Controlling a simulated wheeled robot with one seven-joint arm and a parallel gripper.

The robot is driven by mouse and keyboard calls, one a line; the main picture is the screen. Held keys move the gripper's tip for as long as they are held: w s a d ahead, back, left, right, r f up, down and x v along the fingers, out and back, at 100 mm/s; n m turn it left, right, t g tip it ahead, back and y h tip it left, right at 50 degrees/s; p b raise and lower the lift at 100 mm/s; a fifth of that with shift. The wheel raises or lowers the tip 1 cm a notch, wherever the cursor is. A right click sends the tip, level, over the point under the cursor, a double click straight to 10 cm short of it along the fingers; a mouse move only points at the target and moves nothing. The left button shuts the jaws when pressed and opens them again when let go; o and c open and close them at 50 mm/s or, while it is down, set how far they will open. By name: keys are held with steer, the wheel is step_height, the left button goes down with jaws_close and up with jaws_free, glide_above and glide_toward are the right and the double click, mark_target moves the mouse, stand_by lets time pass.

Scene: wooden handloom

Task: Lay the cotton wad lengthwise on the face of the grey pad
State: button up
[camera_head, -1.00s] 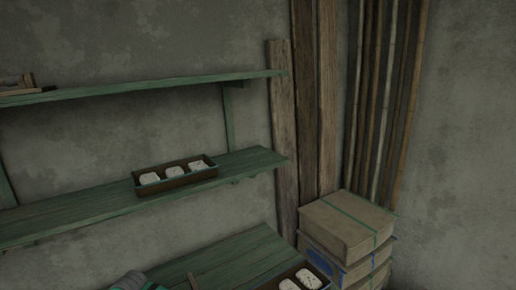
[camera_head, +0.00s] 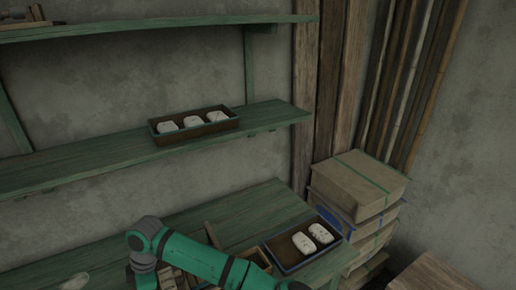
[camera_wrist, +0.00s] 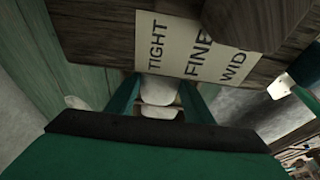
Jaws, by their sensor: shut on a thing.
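In the wrist view my gripper (camera_wrist: 159,104) has its two green fingers shut on a white piece (camera_wrist: 158,113), which looks like the cotton wad. Another pale, rounded shape (camera_wrist: 156,88) shows just beyond it between the fingers; I cannot tell whether it is part of the same piece. A wooden block with a label reading TIGHT, FINE and WIDE (camera_wrist: 190,45) is close beyond the fingertips. I cannot make out the grey pad in either view. In the head view my green arm crosses the bottom, and my gripper is out of sight.
A tray of three white pieces (camera_head: 194,127) stands on the middle green shelf (camera_head: 70,156). A dark tray (camera_head: 283,265) with two white pieces is on the lower green bench (camera_head: 250,215). Stacked boxes (camera_head: 357,190) and planks (camera_head: 330,80) stand right. A small wooden frame (camera_head: 170,281) is beside my arm.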

steer(key=shift+w+d+f, duration=0.25)
steer(key=shift+w+f, duration=0.25)
steer(key=shift+w, duration=0.05)
steer(key=shift+c, duration=0.2)
steer(key=shift+d+r, duration=0.55)
steer(key=shift+r, duration=0.05)
steer(key=shift+s+r, duration=0.15)
steer(key=shift+r, duration=3.1)
